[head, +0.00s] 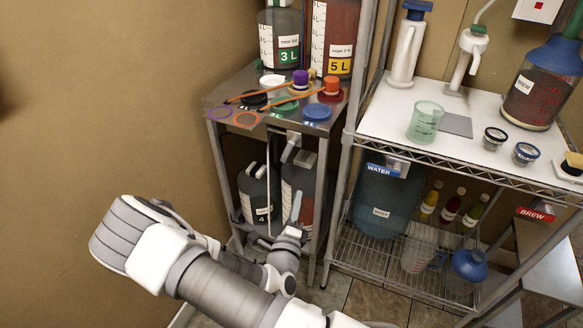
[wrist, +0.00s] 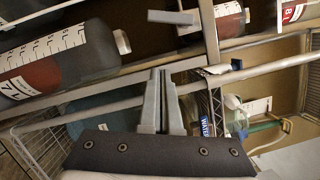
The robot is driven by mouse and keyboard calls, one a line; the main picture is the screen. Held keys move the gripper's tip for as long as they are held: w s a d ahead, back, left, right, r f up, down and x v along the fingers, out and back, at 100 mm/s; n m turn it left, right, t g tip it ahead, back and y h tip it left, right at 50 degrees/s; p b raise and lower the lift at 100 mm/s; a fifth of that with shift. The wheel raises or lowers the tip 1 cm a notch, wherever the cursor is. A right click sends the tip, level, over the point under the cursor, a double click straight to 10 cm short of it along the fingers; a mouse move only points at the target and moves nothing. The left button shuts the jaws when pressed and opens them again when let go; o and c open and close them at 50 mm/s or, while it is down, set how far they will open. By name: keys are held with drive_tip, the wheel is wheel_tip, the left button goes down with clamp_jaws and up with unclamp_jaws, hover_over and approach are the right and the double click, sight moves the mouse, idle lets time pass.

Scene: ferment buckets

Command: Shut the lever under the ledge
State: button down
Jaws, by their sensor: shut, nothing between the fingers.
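A grey lever (head: 291,147) hangs under the front ledge of the steel table (head: 222,112) in the head view, its lower end angled down to the left. In the wrist view a grey bar on a short stem, which looks like the same lever (wrist: 172,17), is beyond my fingertips at the top. My gripper (head: 297,198) is below the lever in the head view, apart from it. In the wrist view my gripper (wrist: 161,73) has its two fingers together with nothing between them. The lever's joint with the ledge is hard to make out.
A pale tube (head: 268,190) hangs beside the lever. Dark jugs (head: 258,193) stand on the table's lower level. A wire shelf rack (head: 440,160) stands close on the right, with a water container (head: 385,205). The wall (head: 100,90) at left is bare.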

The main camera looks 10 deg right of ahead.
sight(288, 151)
drive_tip(key=w+r+b, duration=0.2)
drive_tip(key=w, duration=0.9)
drive_tip(key=shift+w+d+r, duration=0.15)
drive_tip(key=shift+w+d, duration=0.05)
drive_tip(key=shift+d, duration=0.25)
